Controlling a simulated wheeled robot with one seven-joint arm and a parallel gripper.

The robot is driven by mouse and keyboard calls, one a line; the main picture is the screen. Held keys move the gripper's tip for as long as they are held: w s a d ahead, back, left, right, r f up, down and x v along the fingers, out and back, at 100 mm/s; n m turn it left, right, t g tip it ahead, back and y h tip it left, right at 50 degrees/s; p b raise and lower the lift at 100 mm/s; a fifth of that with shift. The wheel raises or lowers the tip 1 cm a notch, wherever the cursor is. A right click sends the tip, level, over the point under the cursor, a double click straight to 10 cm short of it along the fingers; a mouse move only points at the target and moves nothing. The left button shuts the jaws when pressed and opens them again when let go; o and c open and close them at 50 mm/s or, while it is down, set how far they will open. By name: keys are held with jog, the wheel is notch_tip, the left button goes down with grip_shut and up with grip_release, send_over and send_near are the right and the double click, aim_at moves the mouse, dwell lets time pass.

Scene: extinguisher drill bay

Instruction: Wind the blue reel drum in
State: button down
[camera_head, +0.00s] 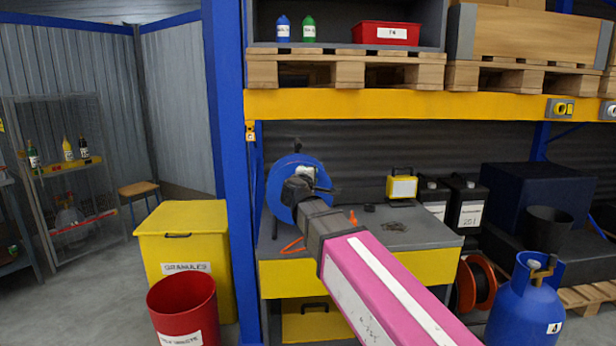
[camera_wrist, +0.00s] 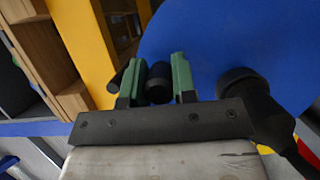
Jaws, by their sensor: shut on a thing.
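The blue reel drum (camera_head: 282,173) stands upright on the left end of the grey workbench. In the wrist view the drum's flat blue face (camera_wrist: 245,35) fills the upper right. My gripper (camera_wrist: 158,76) has green-padded fingers on both sides of a black round handle (camera_wrist: 158,84) and is shut on it, close to the drum face. In the head view my gripper (camera_head: 301,187) is in front of the drum and my pink arm hides part of the bench. An orange hose end (camera_head: 291,245) shows below the drum.
The workbench (camera_head: 400,241) also holds a yellow lamp-like box (camera_head: 401,187) and small dark pieces (camera_head: 394,226). A blue upright post (camera_head: 227,150) stands just left. A yellow bin (camera_head: 190,230), a red bin (camera_head: 182,306) and a blue gas cylinder (camera_head: 527,305) stand on the floor.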

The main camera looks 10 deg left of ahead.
jog(key=shift+d+f, duration=0.1)
jog(key=shift+d, duration=0.05)
dwell(0.4)
jog(key=c, duration=0.9)
grip_release()
jog(key=s, duration=0.3)
jog(key=s+a, duration=0.1)
jog(key=s, duration=0.6)
jog(key=shift+s+a, duration=0.3)
jog(key=shift+s, duration=0.05)
